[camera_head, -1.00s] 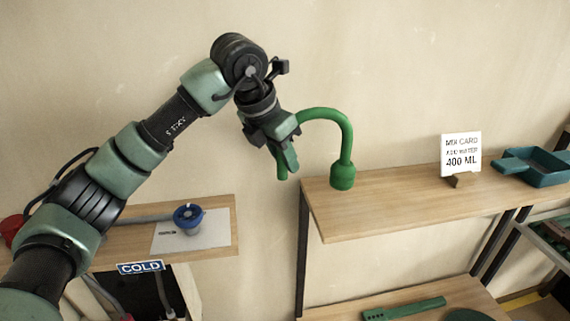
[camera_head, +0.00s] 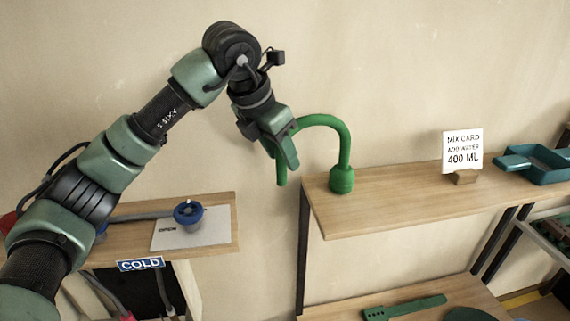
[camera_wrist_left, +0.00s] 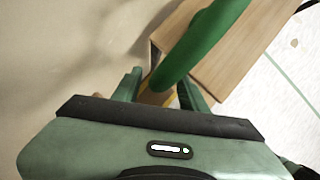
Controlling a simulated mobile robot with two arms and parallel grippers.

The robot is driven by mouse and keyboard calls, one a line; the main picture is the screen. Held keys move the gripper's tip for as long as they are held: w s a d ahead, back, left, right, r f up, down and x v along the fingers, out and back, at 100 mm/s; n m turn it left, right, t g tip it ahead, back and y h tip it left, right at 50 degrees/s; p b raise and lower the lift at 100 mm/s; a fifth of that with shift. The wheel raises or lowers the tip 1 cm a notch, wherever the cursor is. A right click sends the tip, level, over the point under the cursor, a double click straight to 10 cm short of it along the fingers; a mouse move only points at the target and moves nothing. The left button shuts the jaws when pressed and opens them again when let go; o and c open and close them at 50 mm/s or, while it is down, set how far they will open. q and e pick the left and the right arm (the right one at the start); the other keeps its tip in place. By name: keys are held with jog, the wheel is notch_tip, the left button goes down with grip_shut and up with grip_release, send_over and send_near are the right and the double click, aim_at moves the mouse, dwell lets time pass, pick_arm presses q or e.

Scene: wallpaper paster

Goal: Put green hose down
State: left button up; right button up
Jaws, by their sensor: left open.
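The green hose (camera_head: 325,121) is an arched tube in the head view. In the left wrist view the hose (camera_wrist_left: 200,42) runs down toward the space between my two finger tips (camera_wrist_left: 160,90). Whether the fingers touch it cannot be told. My right gripper is not in view.
A lower wooden counter at left (camera_head: 218,228) holds a blue valve knob (camera_head: 188,212) on a pale plate, above a COLD sign (camera_head: 140,264). A card (camera_head: 462,151) and a teal tray (camera_head: 549,168) stand on the shelf at right. The shelf's middle is clear.

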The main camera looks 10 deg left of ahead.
pick_arm(q)
jog(key=b+v, duration=0.1)
jog(key=v, duration=0.8)
jog(key=shift+w, duration=0.1)
jog(key=shift+f, duration=0.1)
